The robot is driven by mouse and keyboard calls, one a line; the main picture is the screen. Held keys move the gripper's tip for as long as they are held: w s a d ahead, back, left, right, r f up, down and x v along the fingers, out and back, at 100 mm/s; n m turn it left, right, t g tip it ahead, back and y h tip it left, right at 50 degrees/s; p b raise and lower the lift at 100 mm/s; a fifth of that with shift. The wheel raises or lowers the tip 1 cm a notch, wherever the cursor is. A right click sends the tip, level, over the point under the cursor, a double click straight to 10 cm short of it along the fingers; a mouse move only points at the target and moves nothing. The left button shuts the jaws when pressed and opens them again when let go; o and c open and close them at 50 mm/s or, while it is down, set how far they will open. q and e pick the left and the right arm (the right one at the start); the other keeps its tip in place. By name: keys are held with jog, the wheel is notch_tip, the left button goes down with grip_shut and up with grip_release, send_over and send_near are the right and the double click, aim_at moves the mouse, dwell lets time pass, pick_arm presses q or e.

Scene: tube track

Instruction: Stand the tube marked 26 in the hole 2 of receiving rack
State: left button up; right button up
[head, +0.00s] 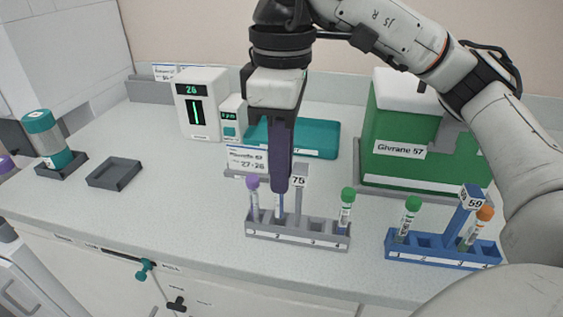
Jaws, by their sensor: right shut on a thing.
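My right gripper (280,188) points straight down over the grey rack (298,240) and is shut on a tube (279,206). The tube's pale lower part shows below the fingers, upright at hole 2. Its cap and number are hidden, and I cannot tell how deep it sits. The grey rack has a post marked 75. A purple-capped tube (254,200) stands in its hole 1 and a green-capped tube (346,210) in hole 4; hole 3 looks empty. My left gripper is not in view.
A blue rack (425,252) marked 59 stands right, with a green-capped tube (409,218) and an orange-capped tube (477,228). Behind are a teal tray (322,140), a green machine (395,165) and a display reading 26 (203,105). An empty dark tray (115,173) lies left; counter between is clear.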

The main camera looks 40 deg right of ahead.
jog(key=shift+f, duration=0.15)
jog(key=shift+f+b, duration=0.35)
jog(key=shift+f, duration=0.05)
jog(key=shift+s+a+f+b, duration=0.1)
jog(key=shift+a+f+b, duration=0.05)
jog(key=shift+f+b, duration=0.3)
jog(key=shift+s+a+f, duration=0.1)
jog(key=shift+a+f, duration=0.05)
dwell(0.5)
jog(key=o, duration=0.9)
jog(key=shift+c, duration=0.2)
